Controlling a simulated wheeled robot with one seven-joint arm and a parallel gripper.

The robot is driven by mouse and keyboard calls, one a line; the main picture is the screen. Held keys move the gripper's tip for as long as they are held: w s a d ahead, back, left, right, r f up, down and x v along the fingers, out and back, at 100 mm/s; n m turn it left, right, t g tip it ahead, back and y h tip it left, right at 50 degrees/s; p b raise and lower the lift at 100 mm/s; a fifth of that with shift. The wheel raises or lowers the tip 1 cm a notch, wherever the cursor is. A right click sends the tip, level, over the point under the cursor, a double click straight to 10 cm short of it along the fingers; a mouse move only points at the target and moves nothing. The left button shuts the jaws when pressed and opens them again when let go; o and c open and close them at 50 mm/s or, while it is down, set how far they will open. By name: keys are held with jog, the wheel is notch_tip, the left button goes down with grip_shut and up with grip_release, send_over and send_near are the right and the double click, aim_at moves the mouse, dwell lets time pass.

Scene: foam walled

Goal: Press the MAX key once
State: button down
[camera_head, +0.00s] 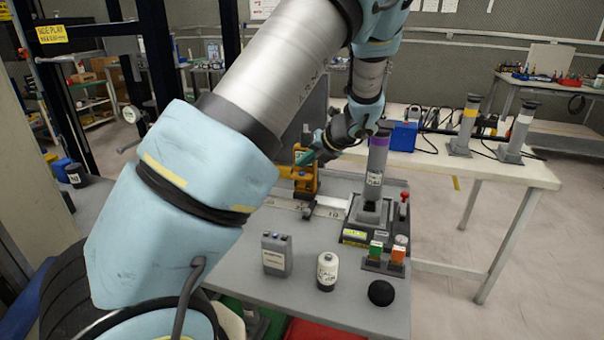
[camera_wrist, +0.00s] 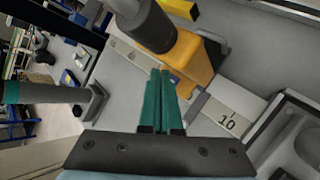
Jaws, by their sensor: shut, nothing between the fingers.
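A yellow-orange device (camera_head: 304,184) stands on the grey bench, beside a pale numbered strip (camera_head: 329,211). It also shows in the wrist view (camera_wrist: 188,66), with a dark grey cylinder (camera_wrist: 148,28) above it. A small blue patch (camera_wrist: 174,79) shows on it by my fingertips; I cannot tell whether this is the MAX key. No MAX lettering is legible. My gripper (camera_head: 307,158) is shut and empty, its green fingers together in the wrist view (camera_wrist: 160,72). The fingertips overlap the device in both views; I cannot tell if they touch it.
A grey post with a purple band (camera_head: 378,142) stands right of the device. A pale table (camera_head: 480,163) is behind.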

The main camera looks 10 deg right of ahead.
dwell(0.8)
jog(key=shift+f, duration=0.4)
jog(key=shift+f, duration=0.4)
dwell(0.4)
jog(key=shift+r, duration=0.2)
jog(key=shift+r+p, duration=0.65)
jog(key=shift+p, duration=0.35)
notch_tip(320, 180, up, 5)
jog(key=p, duration=0.5)
dwell(0.4)
